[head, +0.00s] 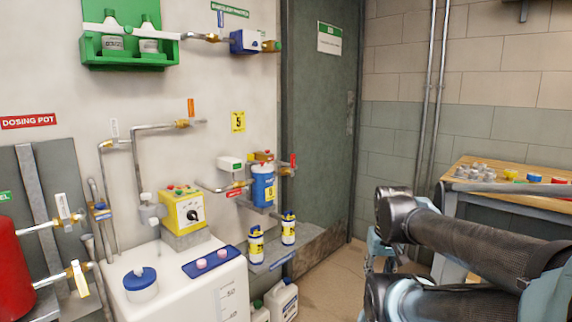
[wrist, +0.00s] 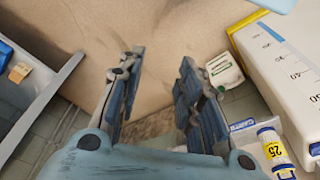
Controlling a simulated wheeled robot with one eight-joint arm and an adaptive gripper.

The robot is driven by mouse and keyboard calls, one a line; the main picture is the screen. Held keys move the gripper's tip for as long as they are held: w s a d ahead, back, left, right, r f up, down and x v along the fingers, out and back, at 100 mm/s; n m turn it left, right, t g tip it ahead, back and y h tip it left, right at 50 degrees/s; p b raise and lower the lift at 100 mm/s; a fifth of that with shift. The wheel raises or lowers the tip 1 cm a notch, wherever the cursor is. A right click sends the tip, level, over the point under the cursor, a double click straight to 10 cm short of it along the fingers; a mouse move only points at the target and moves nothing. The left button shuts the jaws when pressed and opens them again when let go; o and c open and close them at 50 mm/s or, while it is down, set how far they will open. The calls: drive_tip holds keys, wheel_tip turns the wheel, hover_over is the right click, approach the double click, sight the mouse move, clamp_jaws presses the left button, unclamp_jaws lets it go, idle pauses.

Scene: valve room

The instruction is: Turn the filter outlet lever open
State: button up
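A blue filter housing (head: 263,186) is mounted on the wall right of the yellow pump, with pipes on both sides. A small red upright lever (head: 293,160) sits on a brass fitting at its right side. The tags are too small to read, so I cannot tell for certain which lever is the outlet one. My gripper (wrist: 158,62) is open and empty in the wrist view, pointing toward the floor. In the head view my arm is at the right, well apart from the filter, and largely hides the gripper. The wrist view does not show the filter or its lever.
A white tank (head: 180,285) stands in front of the wall, with a yellow pump (head: 183,209) behind. Yellow-labelled bottles (head: 288,228) stand on a ledge below the filter. White jugs (head: 283,300) are on the floor. A wooden workbench (head: 500,178) is at the right.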

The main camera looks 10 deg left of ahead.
drive_tip(key=shift+o, duration=0.7)
drive_tip(key=shift+a, duration=0.1)
drive_tip(key=n+t+y, duration=0.9)
drive_tip(key=n+y, duration=0.1)
drive_tip(key=y, duration=0.4)
approach(294, 160)
drive_tip(key=x, duration=1)
drive_tip(key=shift+w+a, duration=0.2)
drive_tip(key=shift+w, duration=0.1)
clamp_jaws()
